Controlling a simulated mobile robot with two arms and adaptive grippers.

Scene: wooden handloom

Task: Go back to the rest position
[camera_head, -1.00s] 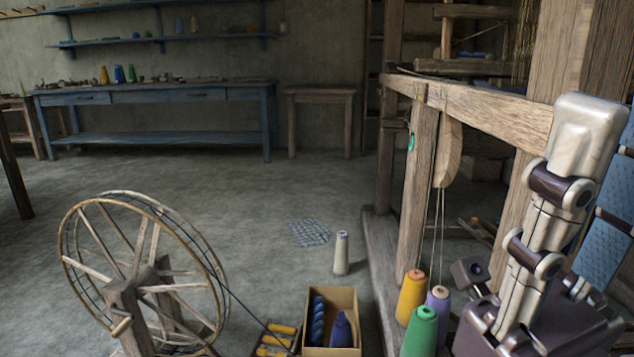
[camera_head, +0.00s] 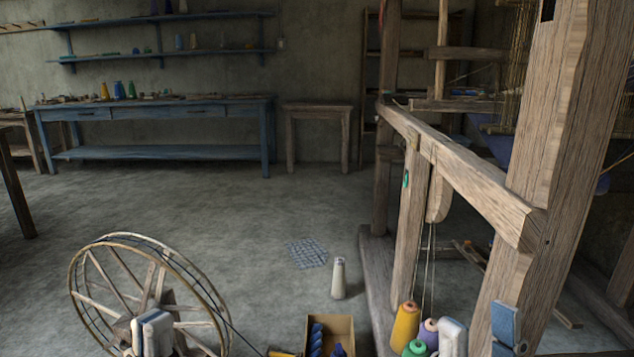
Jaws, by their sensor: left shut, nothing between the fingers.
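My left gripper (camera_head: 148,334) shows only its fingertips at the bottom left, in front of the spinning wheel (camera_head: 176,253). The tips are together and hold nothing. My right gripper (camera_head: 480,334) shows only its fingertips at the bottom right, in front of the foot of the loom's front post (camera_head: 556,140). There is a gap between its tips and nothing is seen held in it. The rest of both grippers and both arms is below the picture's edge.
The loom's beam (camera_head: 470,178) runs along the right. Yellow (camera_head: 405,325), purple (camera_head: 429,330) and green (camera_head: 415,349) thread cones stand beside my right gripper. A box (camera_head: 343,327) and a pale cone (camera_head: 338,278) are at bottom centre.

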